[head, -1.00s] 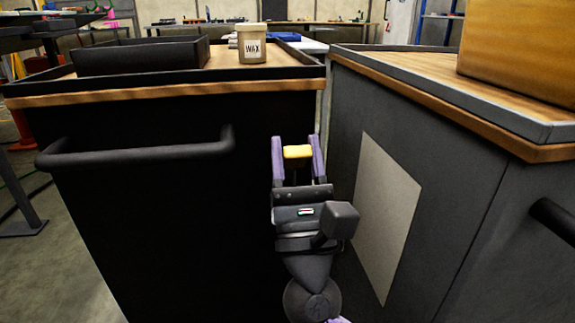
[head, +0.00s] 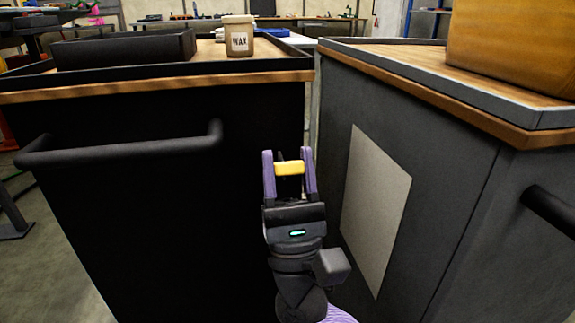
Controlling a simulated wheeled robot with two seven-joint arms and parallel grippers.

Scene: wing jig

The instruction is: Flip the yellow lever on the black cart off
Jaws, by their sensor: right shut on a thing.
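The black cart (head: 170,215) stands at the left with a wooden top edge and a dark bar handle. The yellow lever (head: 289,168) shows as a short yellow bar near the cart's right edge, well below the top. My right gripper (head: 288,156) comes up from below. Its two purple fingers are on either side of the yellow bar, shut on it. The lever's mount is mostly hidden behind the gripper. My left gripper is not in view.
A grey cart (head: 440,165) with a pale panel (head: 375,210) stands close on the right, leaving a narrow gap. A yellow-brown box (head: 515,50) sits on it. A wax jar (head: 239,37) and a black tray (head: 125,48) sit on the black cart.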

